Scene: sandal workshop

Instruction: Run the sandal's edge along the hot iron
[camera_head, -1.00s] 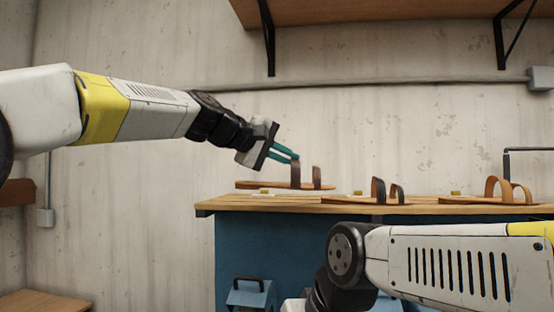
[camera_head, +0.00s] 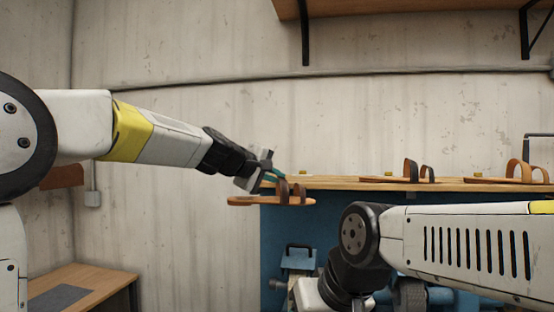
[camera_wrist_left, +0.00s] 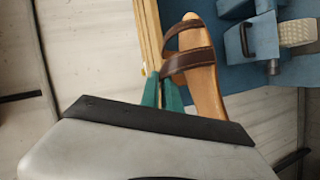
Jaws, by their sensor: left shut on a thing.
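A tan sandal with dark brown straps (camera_head: 270,201) hangs in the air just in front of the left end of the workbench. My left gripper (camera_head: 272,180) is shut on this sandal at a strap. In the left wrist view the sandal (camera_wrist_left: 207,92) shows beside the green fingers (camera_wrist_left: 162,93), its two straps facing the camera. The exact grip point is partly hidden. My right arm crosses the lower right, but its gripper fingers are not seen. I cannot make out the hot iron for sure.
The wooden workbench (camera_head: 335,184) on a blue base carries a dark-strapped sandal (camera_head: 400,180) and a tan-strapped sandal (camera_head: 510,180). A blue device with a black handle (camera_head: 299,258) stands below.

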